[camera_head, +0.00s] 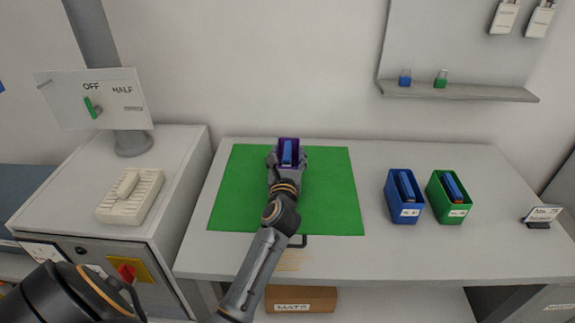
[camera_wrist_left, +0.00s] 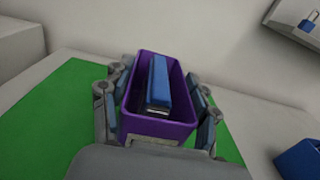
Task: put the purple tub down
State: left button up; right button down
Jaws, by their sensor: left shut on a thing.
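The purple tub (camera_head: 280,151) is at the back middle of the green mat (camera_head: 242,192), upright, with a blue block (camera_head: 287,152) inside it. My left gripper (camera_head: 287,160) is shut on the tub, with a finger on each side of it. In the left wrist view the tub (camera_wrist_left: 150,128) sits between the fingers, and the blue block (camera_wrist_left: 159,82) leans inside. The tub's underside is hidden, so I cannot tell whether it touches the mat. My right gripper is not in view.
A blue tub (camera_head: 404,217) and a green tub (camera_head: 457,215) with blocks stand right of the mat. A small sign (camera_head: 541,217) is at the far right. A cabinet with a white slotted tray (camera_head: 131,197) stands left. A shelf (camera_head: 460,92) hangs above. The mat's sides are clear.

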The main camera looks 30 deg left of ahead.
pick_arm(q)
jog(key=shift+f+b, duration=0.3)
jog(key=shift+f, duration=1.1)
jog(key=shift+f, duration=0.1)
jog(key=o, duration=1.5)
jog(key=shift+f, duration=0.15)
jog(key=shift+c, duration=0.2)
jog(key=b+v, duration=0.1)
jog(key=v, duration=1)
jog(key=shift+s, duration=0.1)
jog(key=shift+s+d, duration=0.3)
jog(key=shift+s, duration=0.1)
